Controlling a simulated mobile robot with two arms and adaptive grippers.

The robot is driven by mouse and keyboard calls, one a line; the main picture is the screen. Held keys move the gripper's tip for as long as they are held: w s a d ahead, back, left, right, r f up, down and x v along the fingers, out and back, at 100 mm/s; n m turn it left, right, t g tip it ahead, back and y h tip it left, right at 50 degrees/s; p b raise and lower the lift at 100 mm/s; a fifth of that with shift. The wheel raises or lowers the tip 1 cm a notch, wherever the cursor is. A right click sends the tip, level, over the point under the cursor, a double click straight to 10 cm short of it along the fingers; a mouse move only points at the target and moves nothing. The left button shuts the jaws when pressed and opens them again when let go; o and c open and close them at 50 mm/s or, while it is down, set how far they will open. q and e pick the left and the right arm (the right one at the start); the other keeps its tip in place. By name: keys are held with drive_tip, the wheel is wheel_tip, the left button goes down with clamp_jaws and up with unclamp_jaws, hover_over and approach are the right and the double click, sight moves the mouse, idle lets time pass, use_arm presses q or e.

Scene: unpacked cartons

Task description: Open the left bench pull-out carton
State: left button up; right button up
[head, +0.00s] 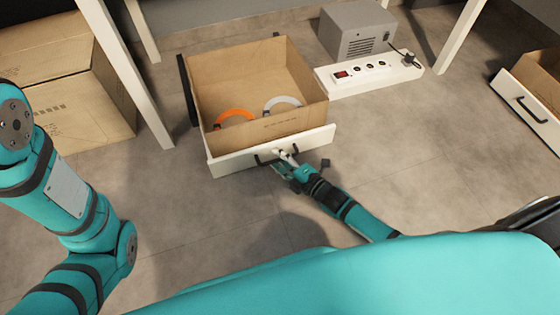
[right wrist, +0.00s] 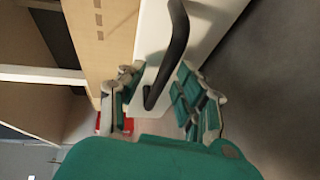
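The left pull-out carton (head: 228,82) is a brown box with a white front panel (head: 225,162) and a black bar handle. It stands pulled out, its open top showing. An orange curved item (head: 236,113) and a pale curved item (head: 283,101) lie inside. My right gripper (head: 285,158) is at the handle. In the right wrist view, the black handle (right wrist: 177,45) runs between its two spread green fingers (right wrist: 162,98), with gaps showing beside the bar. My left arm shows at the left, but its gripper is outside the picture.
A grey box-shaped device (head: 356,30) and a white power strip (head: 368,75) stand behind the carton to the right. Another carton with a white front (head: 525,108) is at the far right. A closed cardboard box (head: 75,100) and white table legs are at left. Floor in front is clear.

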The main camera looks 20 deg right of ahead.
clamp_jaws()
idle(0.6)
